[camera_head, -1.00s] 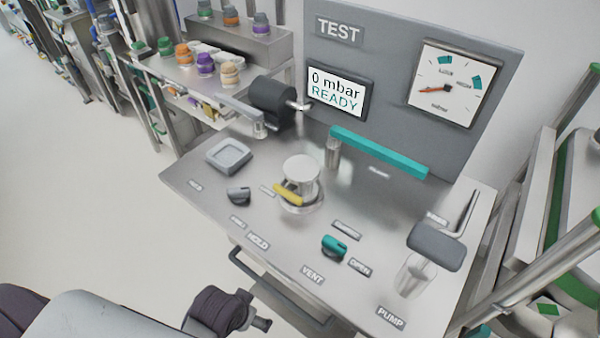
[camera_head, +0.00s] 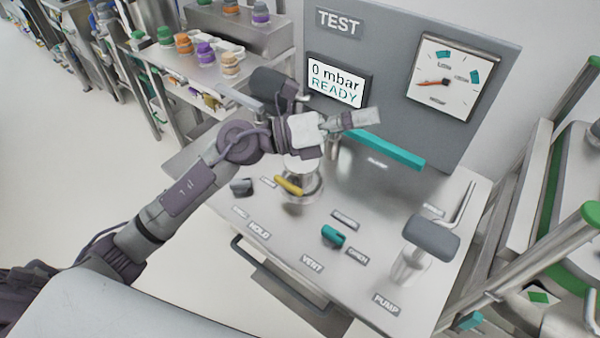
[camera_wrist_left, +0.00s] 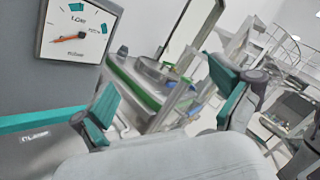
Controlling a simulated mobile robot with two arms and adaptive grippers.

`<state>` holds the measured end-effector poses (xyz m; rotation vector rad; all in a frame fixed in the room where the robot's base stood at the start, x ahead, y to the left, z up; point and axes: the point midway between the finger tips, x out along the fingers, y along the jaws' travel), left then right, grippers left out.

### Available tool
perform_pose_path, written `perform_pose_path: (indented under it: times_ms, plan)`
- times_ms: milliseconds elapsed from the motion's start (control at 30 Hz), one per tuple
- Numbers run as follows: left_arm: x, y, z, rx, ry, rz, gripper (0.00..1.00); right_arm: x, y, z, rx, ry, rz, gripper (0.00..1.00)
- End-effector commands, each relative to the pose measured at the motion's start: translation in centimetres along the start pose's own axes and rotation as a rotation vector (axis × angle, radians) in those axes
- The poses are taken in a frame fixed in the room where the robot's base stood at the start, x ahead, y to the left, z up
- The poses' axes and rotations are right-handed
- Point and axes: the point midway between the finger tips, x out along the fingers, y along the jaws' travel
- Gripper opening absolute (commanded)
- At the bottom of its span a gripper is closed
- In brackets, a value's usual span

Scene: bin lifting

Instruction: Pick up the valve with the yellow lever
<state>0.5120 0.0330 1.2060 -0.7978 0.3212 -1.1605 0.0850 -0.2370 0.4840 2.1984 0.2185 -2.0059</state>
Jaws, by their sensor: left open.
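The valve (camera_head: 309,186) is a silver metal body with a yellow lever (camera_head: 288,185). It stands upright in the round fixture in the middle of the steel bench. My left arm covers part of its top in the head view. My left gripper (camera_head: 352,121) is above and behind the valve, pointing right, apart from it and empty. In the left wrist view the gripper (camera_wrist_left: 165,82) shows two teal-padded fingers spread wide with nothing between them. The valve is not in that view. My right gripper is in neither view.
The bench (camera_head: 385,215) carries a teal knob (camera_head: 333,236), a dark knob (camera_head: 241,187), a pump handle (camera_head: 432,238) and a teal bar (camera_head: 388,149). A grey panel (camera_head: 400,60) with screen and gauge rises behind. A shelf with several coloured-capped valves (camera_head: 206,54) stands left.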

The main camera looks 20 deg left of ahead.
Motion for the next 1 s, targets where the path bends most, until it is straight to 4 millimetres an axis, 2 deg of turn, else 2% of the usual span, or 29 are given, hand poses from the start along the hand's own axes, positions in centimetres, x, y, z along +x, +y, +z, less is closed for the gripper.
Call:
perform_pose_path:
  times_ms: [67, 133, 200, 300, 400, 500, 633, 1000]
  plan:
    - [-0.5, 2.4, -1.5, 0.192, 0.245, 0.085, 1.00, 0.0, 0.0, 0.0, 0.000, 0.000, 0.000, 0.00]
    - [-2.2, 5.4, -2.3, 0.331, 0.461, 0.188, 1.00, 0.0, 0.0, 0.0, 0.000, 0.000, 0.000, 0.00]
    - [-4.9, 8.4, -2.1, 0.436, 0.658, 0.306, 1.00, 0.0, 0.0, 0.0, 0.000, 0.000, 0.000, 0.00]
    - [-9.4, 11.8, -0.6, 0.524, 0.884, 0.476, 1.00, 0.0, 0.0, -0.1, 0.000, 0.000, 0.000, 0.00]
    - [-13.3, 13.5, 1.2, 0.556, 1.036, 0.611, 1.00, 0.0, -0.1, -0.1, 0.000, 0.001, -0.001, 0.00]
    - [-15.6, 14.3, 2.4, 0.561, 1.117, 0.692, 1.00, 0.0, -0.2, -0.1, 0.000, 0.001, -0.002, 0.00]
    - [-16.3, 15.1, 2.2, 0.558, 1.150, 0.719, 1.00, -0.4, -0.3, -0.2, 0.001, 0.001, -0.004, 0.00]
    - [-14.6, 20.0, -2.0, 0.556, 1.148, 0.714, 1.00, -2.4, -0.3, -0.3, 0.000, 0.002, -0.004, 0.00]
